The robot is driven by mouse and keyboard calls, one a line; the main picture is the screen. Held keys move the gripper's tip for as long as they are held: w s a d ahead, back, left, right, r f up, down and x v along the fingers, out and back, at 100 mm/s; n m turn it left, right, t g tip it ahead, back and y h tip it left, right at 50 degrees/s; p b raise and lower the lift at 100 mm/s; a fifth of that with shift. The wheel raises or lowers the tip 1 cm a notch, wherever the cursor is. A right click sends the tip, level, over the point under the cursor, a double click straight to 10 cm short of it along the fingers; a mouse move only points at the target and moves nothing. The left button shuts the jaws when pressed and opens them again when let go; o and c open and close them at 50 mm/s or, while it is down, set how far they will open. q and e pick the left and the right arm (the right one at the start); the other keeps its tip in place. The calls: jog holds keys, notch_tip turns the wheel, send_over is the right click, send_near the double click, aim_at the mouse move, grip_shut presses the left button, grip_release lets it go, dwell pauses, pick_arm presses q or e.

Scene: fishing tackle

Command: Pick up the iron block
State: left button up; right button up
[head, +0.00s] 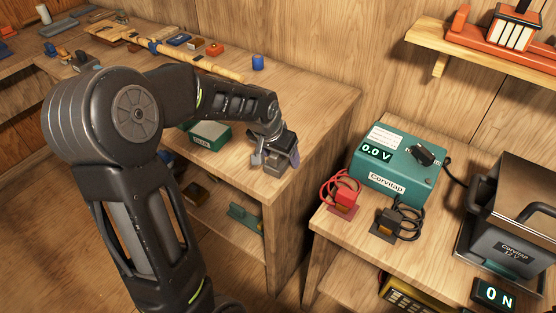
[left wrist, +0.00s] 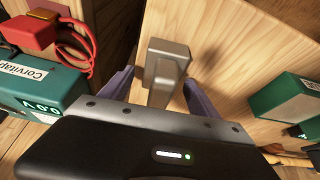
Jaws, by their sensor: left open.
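The iron block (head: 272,170) is a small grey metal block on the wooden bench, close to its right front corner. My left gripper (head: 275,159) is right above it, pointing down, and hides much of it in the head view. In the left wrist view the block (left wrist: 167,62) shows between and beyond the two purple-grey fingers. The left gripper is open, with a gap on both sides of the block; I cannot tell whether the fingertips reach down beside it. My right gripper is not in view.
A green box (head: 208,134) stands left of the block. A blue cup (head: 258,62) and a long rod (head: 195,60) lie farther back. Right of a gap, a lower bench holds the teal Corvitap unit (head: 398,165) and red and black clamps. The bench edge is close to the block.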

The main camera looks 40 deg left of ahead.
pick_arm(q)
grip_shut()
dwell(0.6)
